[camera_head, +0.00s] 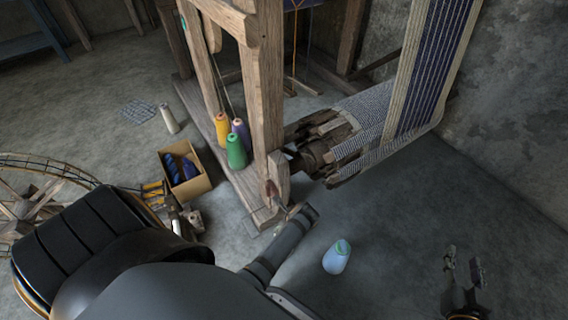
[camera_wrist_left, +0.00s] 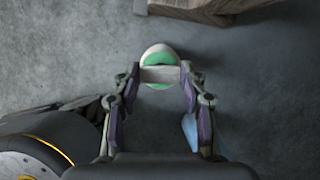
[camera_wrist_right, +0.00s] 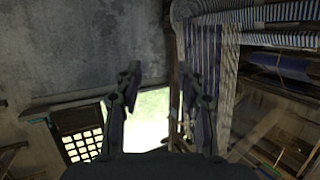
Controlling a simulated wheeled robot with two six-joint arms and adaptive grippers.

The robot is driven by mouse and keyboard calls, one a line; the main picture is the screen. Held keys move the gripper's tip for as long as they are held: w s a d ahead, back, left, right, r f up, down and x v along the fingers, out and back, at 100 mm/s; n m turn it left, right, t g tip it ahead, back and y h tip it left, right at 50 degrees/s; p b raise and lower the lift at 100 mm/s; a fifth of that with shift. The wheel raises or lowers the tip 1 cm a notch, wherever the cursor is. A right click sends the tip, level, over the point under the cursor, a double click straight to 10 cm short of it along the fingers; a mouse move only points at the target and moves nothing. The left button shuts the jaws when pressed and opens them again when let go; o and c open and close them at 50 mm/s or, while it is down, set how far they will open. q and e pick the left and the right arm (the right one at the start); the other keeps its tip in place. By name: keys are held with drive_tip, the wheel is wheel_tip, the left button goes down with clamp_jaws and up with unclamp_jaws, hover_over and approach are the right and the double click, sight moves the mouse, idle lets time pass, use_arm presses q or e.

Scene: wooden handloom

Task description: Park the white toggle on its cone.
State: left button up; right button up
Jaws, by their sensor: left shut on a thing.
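My left gripper (camera_wrist_left: 161,74) is shut on a short white bar, the white toggle (camera_wrist_left: 160,74), held crosswise between its fingertips in the left wrist view. A rounded white and green shape (camera_wrist_left: 158,52) shows directly behind the toggle; I cannot tell whether they touch. In the head view a pale blue cone with a green top (camera_head: 336,259) stands on the floor, right of my left arm. A pale blue shape (camera_wrist_left: 190,130) shows partly behind a finger in the left wrist view. My left fingertips are not clear in the head view. My right gripper (camera_head: 465,262) is open and empty at lower right.
The wooden loom (camera_head: 266,90) stands at the centre, with yellow, purple and green cones (camera_head: 237,152) on its base beam. A cardboard box (camera_head: 196,187) and a spoked wheel (camera_head: 40,165) are at left. Bare floor (camera_head: 420,200) lies right of the loom foot.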

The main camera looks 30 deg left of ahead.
use_arm(q)
drive_tip(key=shift+f, duration=1.05)
use_arm(e)
drive_tip(key=shift+w+d+r+t, duration=0.1)
drive_tip(key=shift+w+r+t, duration=0.25)
drive_tip(key=shift+r, duration=0.6)
drive_tip(key=shift+w+a+r+t, duration=0.15)
drive_tip(key=shift+r+t, duration=0.35)
drive_tip(key=shift+r, duration=0.4)
drive_tip(key=shift+w+d+r+t, duration=0.2)
drive_tip(key=shift+r+t, duration=0.25)
drive_tip(key=shift+r, duration=0.5)
use_arm(q)
drive_tip(key=o, duration=0.8)
use_arm(e)
drive_tip(key=shift+w, duration=0.1)
use_arm(q)
drive_tip(key=shift+r, duration=0.1)
